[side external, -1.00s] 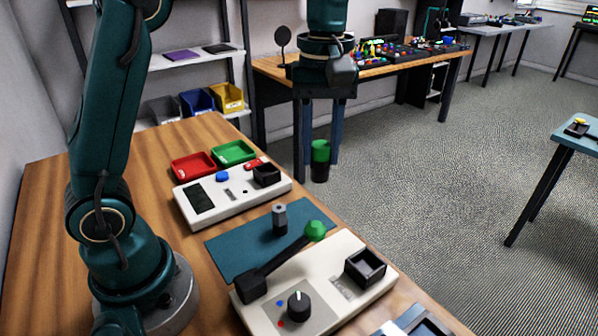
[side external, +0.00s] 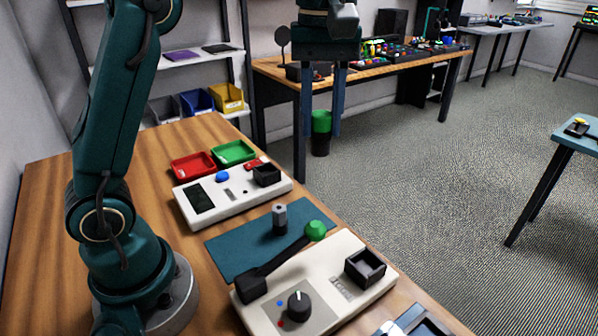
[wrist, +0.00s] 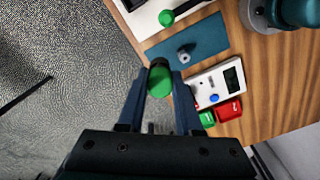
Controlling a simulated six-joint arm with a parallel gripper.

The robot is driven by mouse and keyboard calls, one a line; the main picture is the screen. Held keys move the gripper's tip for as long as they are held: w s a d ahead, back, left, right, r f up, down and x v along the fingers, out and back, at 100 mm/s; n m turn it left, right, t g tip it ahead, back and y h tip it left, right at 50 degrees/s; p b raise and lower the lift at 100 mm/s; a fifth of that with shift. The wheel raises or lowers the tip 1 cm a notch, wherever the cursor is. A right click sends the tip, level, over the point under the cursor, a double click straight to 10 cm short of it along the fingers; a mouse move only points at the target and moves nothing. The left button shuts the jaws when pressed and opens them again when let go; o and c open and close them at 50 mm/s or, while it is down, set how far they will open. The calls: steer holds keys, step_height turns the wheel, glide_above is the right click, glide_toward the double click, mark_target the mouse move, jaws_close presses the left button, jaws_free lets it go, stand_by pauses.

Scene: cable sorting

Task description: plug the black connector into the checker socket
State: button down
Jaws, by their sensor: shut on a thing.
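My gripper (side external: 321,128) is shut on a cylinder with a green upper part and a black lower part (side external: 320,145). It holds the cylinder upright in the air beyond the table's right edge. In the wrist view the cylinder's green part (wrist: 160,80) sits between the two fingers. A small black piece with a grey hexagonal top (side external: 280,218) stands on the teal mat (side external: 235,255). A white device (side external: 225,208) with a dark screen, a blue button and a black square socket (side external: 267,175) lies behind the mat. I cannot tell which piece is the black connector.
A second white device (side external: 335,300) in front has a knob, a green-tipped lever (side external: 285,258) and an open black box (side external: 365,267). Red (side external: 194,167) and green (side external: 233,153) trays lie at the back. Open floor (side external: 430,200) is to the right of the table.

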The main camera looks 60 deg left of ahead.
steer(key=shift+w, duration=0.1)
steer(key=shift+w, duration=0.2)
steer(key=a+f+n, duration=0.2)
steer(key=a+f, duration=0.3)
steer(key=a, duration=0.4)
steer(key=a+f+n, duration=0.2)
steer(key=a+f, duration=0.4)
steer(key=a, duration=0.3)
steer(key=shift+a+n, duration=0.15)
steer(key=shift+n, duration=0.15)
steer(key=shift+f, duration=0.1)
steer(key=shift+f, duration=0.35)
